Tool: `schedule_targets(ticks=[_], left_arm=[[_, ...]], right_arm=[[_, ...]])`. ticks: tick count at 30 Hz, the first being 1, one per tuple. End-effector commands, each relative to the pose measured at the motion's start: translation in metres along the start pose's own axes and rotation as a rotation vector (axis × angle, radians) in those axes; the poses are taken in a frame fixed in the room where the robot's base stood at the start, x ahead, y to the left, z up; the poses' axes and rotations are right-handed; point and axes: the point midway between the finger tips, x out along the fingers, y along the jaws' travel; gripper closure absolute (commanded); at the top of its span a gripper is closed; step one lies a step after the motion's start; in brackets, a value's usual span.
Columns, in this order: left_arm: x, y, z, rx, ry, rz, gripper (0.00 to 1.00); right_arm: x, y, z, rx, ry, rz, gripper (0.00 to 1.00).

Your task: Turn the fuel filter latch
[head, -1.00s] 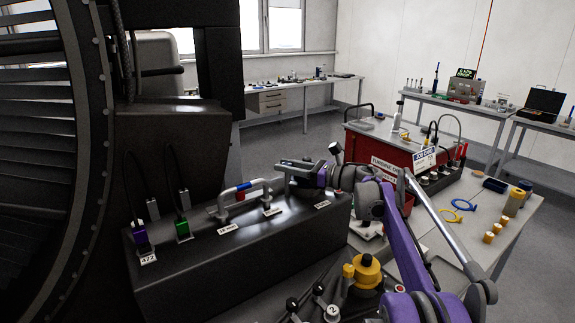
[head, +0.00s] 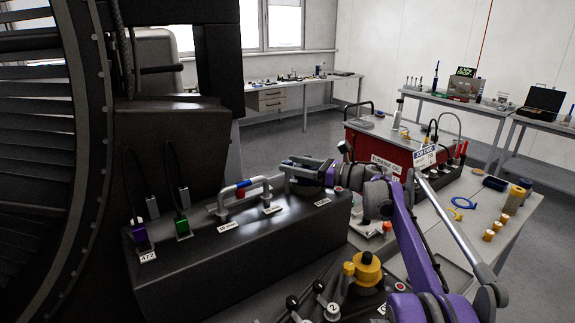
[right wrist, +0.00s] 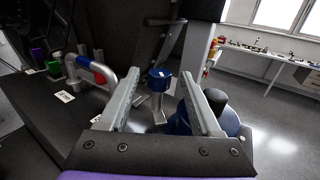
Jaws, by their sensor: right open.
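My right gripper (head: 289,166) is over the far right end of the dark block, its jaws apart and empty. In the right wrist view the open fingers (right wrist: 160,82) stand on either side of a grey post with a blue cap (right wrist: 159,74), which appears beyond them without visible contact. This may be the latch, but I cannot tell for sure. A rounded dark blue body (right wrist: 226,122) with a black knob (right wrist: 215,99) sits by the right finger, partly hidden by it. In the head view my gripper hides this spot. My left gripper is not in view.
A grey pipe (head: 256,181) with red and blue bands stands on the dark block (head: 225,270), left of the gripper. Green (head: 182,226) and purple (head: 140,232) connectors are further left. A yellow-topped part (head: 367,268) stands in front. A red cabinet (head: 378,147) is behind the arm.

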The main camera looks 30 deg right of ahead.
Motion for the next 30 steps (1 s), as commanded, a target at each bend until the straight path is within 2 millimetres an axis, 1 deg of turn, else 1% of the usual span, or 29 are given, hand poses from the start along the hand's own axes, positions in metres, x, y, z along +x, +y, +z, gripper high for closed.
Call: schedule_targets(ticks=[1,6,9,12,17,26,29,30], left_arm=[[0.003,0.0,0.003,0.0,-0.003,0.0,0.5],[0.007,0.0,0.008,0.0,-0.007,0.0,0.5],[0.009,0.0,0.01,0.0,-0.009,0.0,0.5],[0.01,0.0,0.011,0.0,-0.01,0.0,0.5],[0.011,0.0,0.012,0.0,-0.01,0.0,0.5],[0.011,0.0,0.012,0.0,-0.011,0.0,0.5],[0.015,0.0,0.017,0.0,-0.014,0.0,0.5],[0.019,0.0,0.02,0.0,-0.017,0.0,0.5]], right_arm=[[-0.012,-0.001,-0.002,0.001,0.001,-0.004,0.35],[-0.047,-0.001,-0.002,0.0,0.001,-0.004,0.35],[-0.064,-0.001,-0.002,0.001,0.001,-0.003,0.35],[-0.076,-0.001,-0.002,0.001,0.0,-0.002,0.35],[-0.085,0.0,-0.001,0.001,0.0,-0.001,0.35],[-0.085,0.0,0.0,0.001,0.0,-0.002,0.35],[-0.084,0.007,0.001,0.001,0.0,-0.019,0.35],[-0.083,0.012,0.003,0.0,0.0,-0.036,0.35]])
